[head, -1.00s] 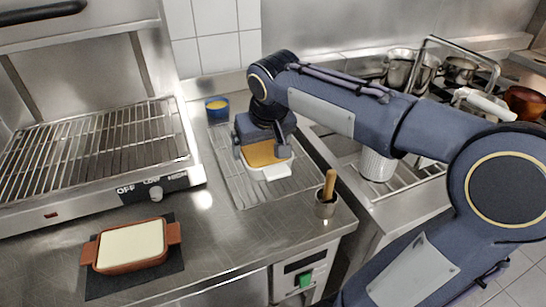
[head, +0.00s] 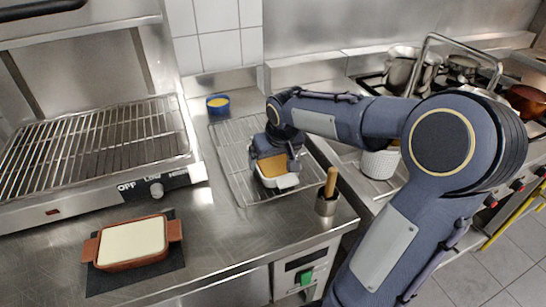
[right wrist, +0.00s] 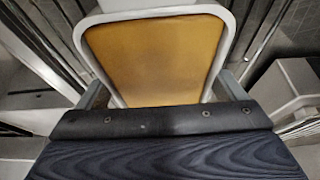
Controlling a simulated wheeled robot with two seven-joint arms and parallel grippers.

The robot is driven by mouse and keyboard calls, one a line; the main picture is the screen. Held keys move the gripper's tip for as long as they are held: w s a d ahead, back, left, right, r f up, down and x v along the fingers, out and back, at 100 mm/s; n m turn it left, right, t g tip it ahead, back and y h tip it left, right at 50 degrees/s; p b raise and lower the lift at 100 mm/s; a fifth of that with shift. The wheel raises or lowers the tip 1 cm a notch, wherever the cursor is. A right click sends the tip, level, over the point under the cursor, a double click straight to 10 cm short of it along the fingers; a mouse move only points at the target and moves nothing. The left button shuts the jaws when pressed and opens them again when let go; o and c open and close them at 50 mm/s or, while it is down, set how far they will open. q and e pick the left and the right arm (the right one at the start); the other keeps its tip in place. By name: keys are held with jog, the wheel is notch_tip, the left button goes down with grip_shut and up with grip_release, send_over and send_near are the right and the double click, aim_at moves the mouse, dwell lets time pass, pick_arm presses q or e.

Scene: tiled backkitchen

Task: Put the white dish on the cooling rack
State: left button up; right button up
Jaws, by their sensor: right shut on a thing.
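The white dish (head: 284,183) with an orange-brown filling is at the cooling rack (head: 240,187), over its middle to right part. My right gripper (head: 275,163) is shut on the dish at its far end. In the right wrist view the dish (right wrist: 155,55) fills the space between the fingers, its white rim against them. The dish looks level and is on or just above the wires; I cannot tell whether it touches them. My left gripper is not in view.
A metal pot with a wooden-handled tool (head: 327,194) stands close to the rack's right corner. A brown dish (head: 134,243) lies on a dark mat at left, before the grill (head: 95,150). Pots stand on the stove at right.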

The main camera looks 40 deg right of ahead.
jog(key=shift+f, duration=0.1)
jog(key=o, duration=1.3)
jog(key=shift+c, duration=0.2)
jog(key=shift+r, duration=0.25)
jog(key=v, duration=1.2)
jog(key=s+a+f+n+y, duration=0.1)
jog(key=s+a+f+y, duration=0.1)
jog(key=s+a+f, duration=0.3)
jog(key=s+a+f+n+t+y, duration=0.1)
jog(key=s+a+f+y, duration=0.2)
jog(key=s+a, duration=0.7)
notch_tip(320, 180, down, 3)
jog(key=shift+a+r+p, duration=0.1)
jog(key=shift+a+p, duration=0.35)
jog(key=shift+a, duration=0.15)
jog(key=shift+r+p, duration=1)
